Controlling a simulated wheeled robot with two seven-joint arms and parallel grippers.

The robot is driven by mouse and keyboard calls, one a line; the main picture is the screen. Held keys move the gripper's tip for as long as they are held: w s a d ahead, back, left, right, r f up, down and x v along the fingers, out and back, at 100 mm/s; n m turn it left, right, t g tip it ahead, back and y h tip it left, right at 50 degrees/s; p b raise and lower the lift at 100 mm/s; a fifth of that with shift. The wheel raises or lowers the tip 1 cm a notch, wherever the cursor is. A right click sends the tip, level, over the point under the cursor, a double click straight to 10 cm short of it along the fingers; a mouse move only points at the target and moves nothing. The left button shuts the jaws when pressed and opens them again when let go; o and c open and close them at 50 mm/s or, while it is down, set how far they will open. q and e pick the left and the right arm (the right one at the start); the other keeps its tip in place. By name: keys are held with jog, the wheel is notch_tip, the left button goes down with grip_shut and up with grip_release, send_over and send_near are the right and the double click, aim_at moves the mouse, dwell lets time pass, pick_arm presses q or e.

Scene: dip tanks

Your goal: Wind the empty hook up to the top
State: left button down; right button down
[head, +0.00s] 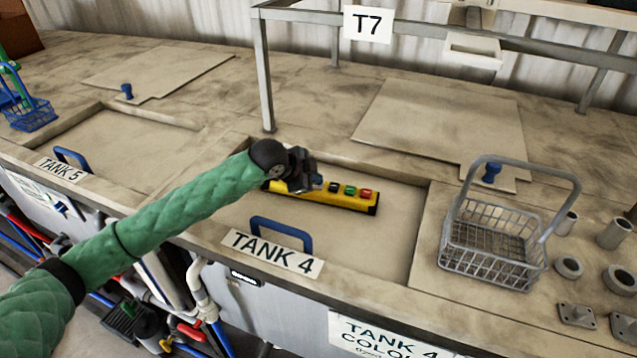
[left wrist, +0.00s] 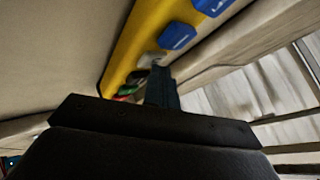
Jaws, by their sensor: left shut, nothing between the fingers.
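A yellow control pendant (head: 345,198) with black, green and red buttons hangs or lies over the Tank 4 opening in the head view. My left gripper (head: 312,184) is at its left end, fingers shut and empty, covering that part of the buttons. In the left wrist view the pendant (left wrist: 137,45) runs past the shut fingers (left wrist: 160,78), with blue buttons (left wrist: 177,36) beyond them. The fingertips are close to a pale button; I cannot tell whether they touch it. The hook is not in view. My right gripper is not in view.
A grey wire basket (head: 490,262) stands on the deck at right, near several metal fittings (head: 568,267). A metal frame with a T7 sign (head: 367,25) rises behind Tank 4. The Tank 4 handle (head: 281,233) is at the front edge. A blue basket (head: 32,115) is at far left.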

aim_at(315, 186)
pick_arm(q)
jog(key=shift+r+p, duration=0.75)
jog(key=shift+r, duration=0.15)
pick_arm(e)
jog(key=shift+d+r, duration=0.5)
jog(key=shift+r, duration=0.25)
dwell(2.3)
